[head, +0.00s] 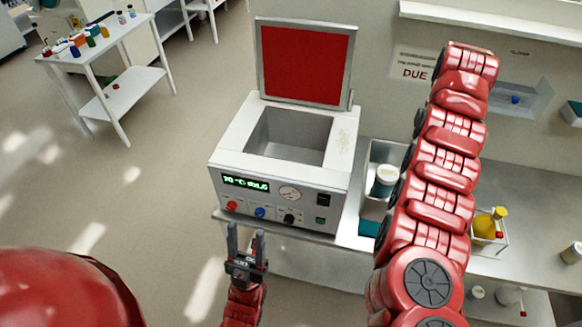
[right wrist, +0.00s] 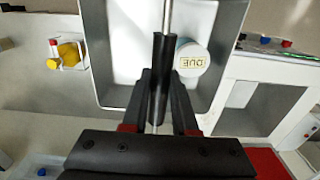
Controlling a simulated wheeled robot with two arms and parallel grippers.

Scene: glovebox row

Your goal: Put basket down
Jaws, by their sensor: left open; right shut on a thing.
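The basket (head: 375,158) is a grey metal container with a pale floor, just right of the bath unit in the head view. My right arm hides that gripper and part of the basket in the head view. I cannot tell whether the basket touches the bench. My left gripper (head: 247,238) is open and empty in front of the unit.
The bath unit (head: 285,185) has an open well and a raised red lid (head: 305,62). A small bin with a yellow bottle (head: 488,224) stands right of my right arm. A side table (head: 105,50) with small bottles is at the back left.

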